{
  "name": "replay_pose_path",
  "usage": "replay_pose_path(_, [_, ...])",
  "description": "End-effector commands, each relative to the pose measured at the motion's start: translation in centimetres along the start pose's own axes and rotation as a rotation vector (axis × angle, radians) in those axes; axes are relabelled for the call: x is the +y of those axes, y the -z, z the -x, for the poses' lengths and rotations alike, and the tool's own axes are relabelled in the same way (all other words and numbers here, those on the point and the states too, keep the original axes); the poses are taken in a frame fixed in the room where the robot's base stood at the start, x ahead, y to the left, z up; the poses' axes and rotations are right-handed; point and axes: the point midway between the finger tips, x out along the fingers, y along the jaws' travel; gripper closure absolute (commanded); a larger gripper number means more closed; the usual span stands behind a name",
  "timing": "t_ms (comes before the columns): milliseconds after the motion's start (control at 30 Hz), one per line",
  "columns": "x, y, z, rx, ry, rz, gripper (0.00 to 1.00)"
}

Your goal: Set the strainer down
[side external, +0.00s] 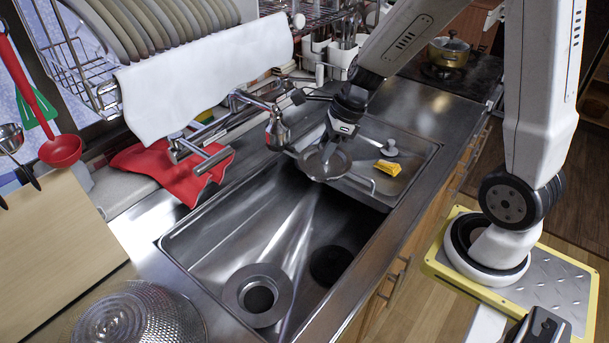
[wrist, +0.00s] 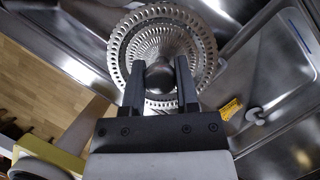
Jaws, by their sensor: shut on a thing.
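The strainer (side external: 322,163) is a round metal piece, held over the sink near the divider between the large basin and the shallow tray. The wrist view shows its perforated disc (wrist: 196,34) with rings of holes and a dark knob in the middle. My gripper (wrist: 160,80) is shut on that knob, one finger on each side. In the side view my gripper (side external: 340,130) points down above the strainer and hides part of it. The large steel basin (side external: 215,238) lies below and to the left, with a round drain (side external: 258,293) at its near end.
A yellow sponge (side external: 388,167) and a pale stopper (side external: 390,148) lie in the shallow tray. The faucet (side external: 277,130) stands close left of the strainer. A red cloth (side external: 172,168) lies on the back ledge. A perforated steel dome (side external: 135,318) sits on the near counter.

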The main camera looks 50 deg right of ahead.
Motion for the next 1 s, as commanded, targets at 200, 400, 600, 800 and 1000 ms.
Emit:
replay_pose_path(200, [-4.1, 4.3, -0.1, 0.002, 0.038, -0.098, 1.0])
replay_pose_path(400, [-7.2, 8.7, -0.1, 0.002, 0.075, -0.181, 1.0])
replay_pose_path(600, [-9.6, 13.5, 0.1, 0.003, 0.11, -0.262, 1.0])
replay_pose_path(800, [-11.0, 17.5, 0.2, 0.004, 0.138, -0.325, 1.0])
replay_pose_path(1000, [-11.5, 19.6, 0.3, 0.004, 0.151, -0.356, 1.0])
